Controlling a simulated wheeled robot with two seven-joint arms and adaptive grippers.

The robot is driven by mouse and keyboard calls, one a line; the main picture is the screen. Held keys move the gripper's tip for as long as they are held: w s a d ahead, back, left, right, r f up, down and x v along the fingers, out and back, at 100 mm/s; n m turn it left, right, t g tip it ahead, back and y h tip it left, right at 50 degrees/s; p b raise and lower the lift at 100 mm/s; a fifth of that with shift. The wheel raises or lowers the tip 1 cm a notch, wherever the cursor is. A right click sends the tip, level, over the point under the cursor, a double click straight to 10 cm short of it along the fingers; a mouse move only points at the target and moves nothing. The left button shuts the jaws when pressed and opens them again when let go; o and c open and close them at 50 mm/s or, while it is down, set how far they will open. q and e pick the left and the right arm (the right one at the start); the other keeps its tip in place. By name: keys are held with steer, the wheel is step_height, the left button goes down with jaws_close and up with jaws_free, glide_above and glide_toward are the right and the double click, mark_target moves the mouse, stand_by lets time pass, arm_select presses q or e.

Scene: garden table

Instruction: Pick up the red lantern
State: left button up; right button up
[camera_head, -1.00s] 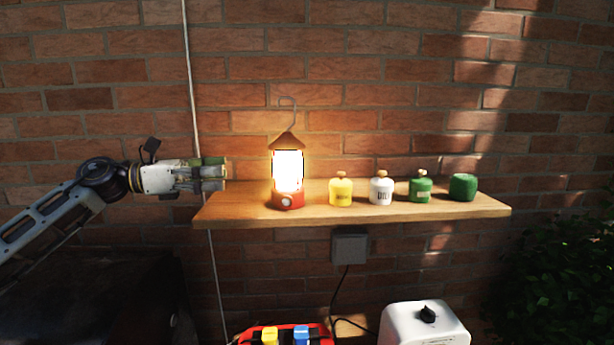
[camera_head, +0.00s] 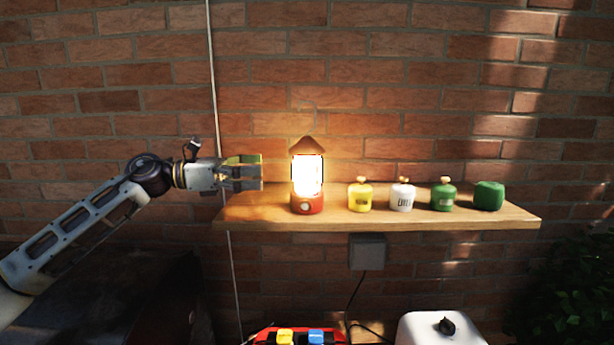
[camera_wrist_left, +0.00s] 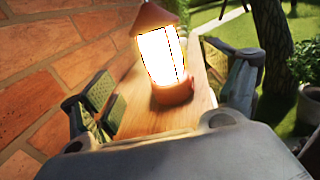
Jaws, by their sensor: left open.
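The red lantern (camera_head: 308,204) stands upright and lit near the left end of the wooden shelf (camera_head: 380,222), with a brown cone top. My left gripper (camera_head: 262,173) is just left of the lantern, pointing right toward it at about the height of its glowing body, with a small gap between. In the left wrist view the lantern (camera_wrist_left: 172,93) stands ahead, beyond the open fingers of the left gripper (camera_wrist_left: 168,90), which lie to either side. Nothing is held. The right gripper does not show.
Yellow (camera_head: 360,198), white (camera_head: 402,198) and green (camera_head: 443,197) canisters and a dark green lump (camera_head: 488,196) stand right of the lantern. A brick wall is behind. Below are a grey box (camera_head: 367,252), a red tray (camera_head: 262,336) and a white appliance (camera_head: 440,330).

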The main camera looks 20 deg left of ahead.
mark_target(307, 168)
arm_select(q)
steer(key=p+x, duration=0.2)
steer(key=x, duration=0.4)
steer(key=shift+d+r, duration=0.1)
steer(key=shift+w+d, duration=0.15)
steer(key=shift+d+p, duration=0.15)
steer(key=shift+p, duration=0.25)
steer(key=shift+p+x, duration=0.5)
steer(key=shift+x, duration=0.3)
steer(key=shift+p+x, duration=0.65)
steer(key=shift+x, duration=0.6)
steer(key=shift+w+d, duration=0.2)
steer(key=shift+d, duration=0.1)
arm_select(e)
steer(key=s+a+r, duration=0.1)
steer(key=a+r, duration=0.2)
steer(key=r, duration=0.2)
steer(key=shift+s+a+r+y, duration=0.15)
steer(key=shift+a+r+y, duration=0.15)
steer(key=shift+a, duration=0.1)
